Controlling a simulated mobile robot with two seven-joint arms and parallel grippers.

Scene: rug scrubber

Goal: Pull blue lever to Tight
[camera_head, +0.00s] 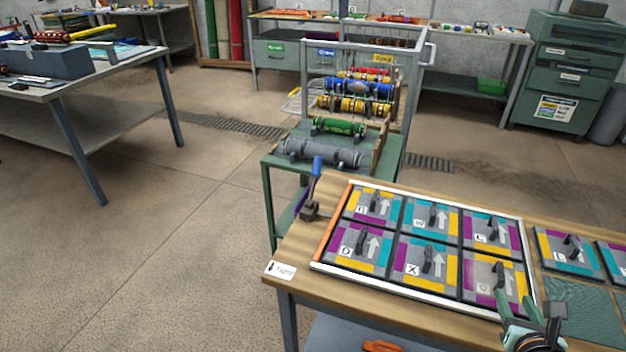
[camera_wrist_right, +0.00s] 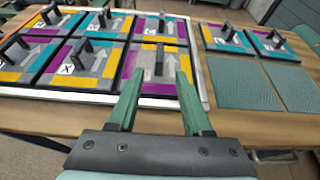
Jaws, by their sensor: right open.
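The blue lever (camera_head: 317,166) stands at the left end of the wooden table, its blue handle pointing up, on a dark base (camera_head: 310,211). A white label (camera_head: 281,270) with small lettering, which seems to read Tight, sits at the table's front left corner. My right gripper (camera_head: 522,305) is open and empty at the right front of the panel tray, well to the right of the lever. In the right wrist view its two green fingers (camera_wrist_right: 158,90) are apart over the near edge of the tray. The lever is not in that view. My left gripper is out of view.
A white-framed tray (camera_head: 420,298) of patterned panels with black handles lies between the lever and my gripper. More panels (camera_head: 568,250) and green mats (camera_head: 585,315) lie to the right. A green cart (camera_head: 275,170) with rolls stands behind the lever. Floor on the left is clear.

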